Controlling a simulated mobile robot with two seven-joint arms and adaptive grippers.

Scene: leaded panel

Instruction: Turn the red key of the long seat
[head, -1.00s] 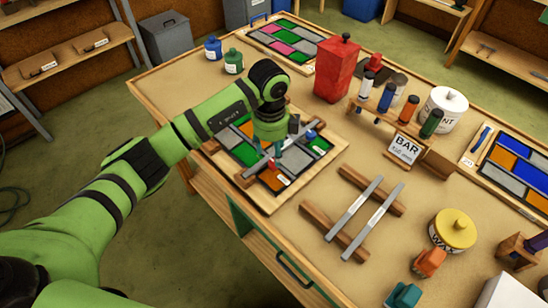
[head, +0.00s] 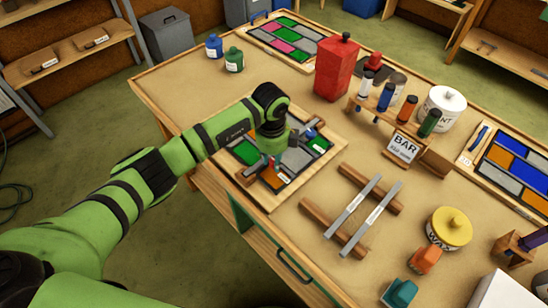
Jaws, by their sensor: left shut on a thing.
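The leaded panel with green, grey and orange glass lies on a light wooden board (head: 304,177) near the bench's left front edge. My left gripper (head: 271,160) points down over the middle of the panel and is shut low over it. A small red piece shows at its fingertips, which looks like the red key; the gripper hides most of it. A small blue piece (head: 311,133) shows at the panel's far right side. The long seat is largely hidden by the gripper. My right gripper is not in view.
Two metal bars (head: 353,207) lie across wooden rests right of the panel. A red canister (head: 338,69), a bottle rack (head: 380,112), a white pot (head: 443,107) and a yellow-lidded tin (head: 451,229) stand beyond and to the right. Bare bench lies left of the panel.

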